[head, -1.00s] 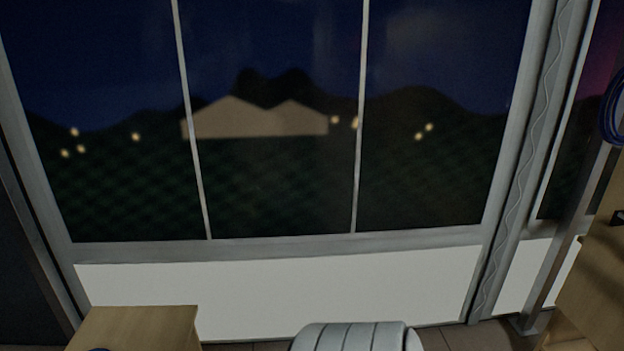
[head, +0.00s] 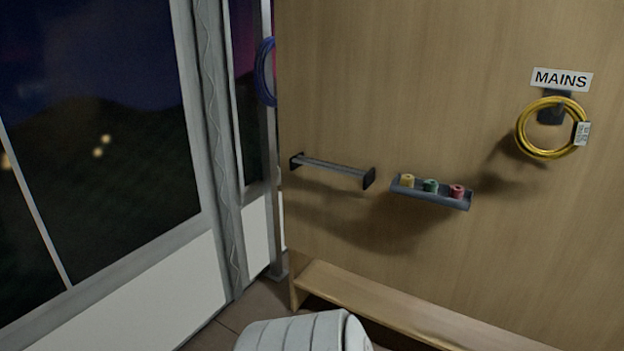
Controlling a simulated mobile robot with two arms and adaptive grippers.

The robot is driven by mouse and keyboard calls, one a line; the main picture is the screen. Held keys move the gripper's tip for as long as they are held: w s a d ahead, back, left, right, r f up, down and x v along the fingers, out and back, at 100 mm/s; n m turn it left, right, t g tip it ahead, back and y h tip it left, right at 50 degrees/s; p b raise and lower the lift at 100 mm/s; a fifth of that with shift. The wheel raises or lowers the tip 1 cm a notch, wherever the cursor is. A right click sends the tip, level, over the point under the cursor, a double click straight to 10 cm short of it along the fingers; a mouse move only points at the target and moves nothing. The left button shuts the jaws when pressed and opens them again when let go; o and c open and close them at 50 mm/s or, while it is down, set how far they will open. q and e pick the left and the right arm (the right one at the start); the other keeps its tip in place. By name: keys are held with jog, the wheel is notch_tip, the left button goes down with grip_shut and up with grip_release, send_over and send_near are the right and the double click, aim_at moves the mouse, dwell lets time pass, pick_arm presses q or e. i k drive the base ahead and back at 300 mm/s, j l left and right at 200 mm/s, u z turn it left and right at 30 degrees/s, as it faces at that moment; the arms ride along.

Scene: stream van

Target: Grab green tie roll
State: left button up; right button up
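The green tie roll (head: 430,186) stands in a small grey tray (head: 442,201) fixed to the wooden wall, right of the picture's middle. A yellow roll (head: 407,180) stands to its left and a red roll (head: 457,191) to its right, with small gaps between them. Nothing covers the green roll in the head view. Neither of my grippers is in view, so I cannot see whether they are open or shut.
A grey rail (head: 334,168) is mounted left of the tray. A yellow cable coil (head: 547,153) hangs under a MAINS sign (head: 562,79). A wooden ledge (head: 400,312) runs low along the wall. A white rounded object (head: 303,333) is at the bottom edge. A blue coil (head: 264,72) hangs by the window.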

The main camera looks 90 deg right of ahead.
aim_at(430, 186)
jog(key=z, duration=3.45)
jog(key=i+j, duration=0.25)
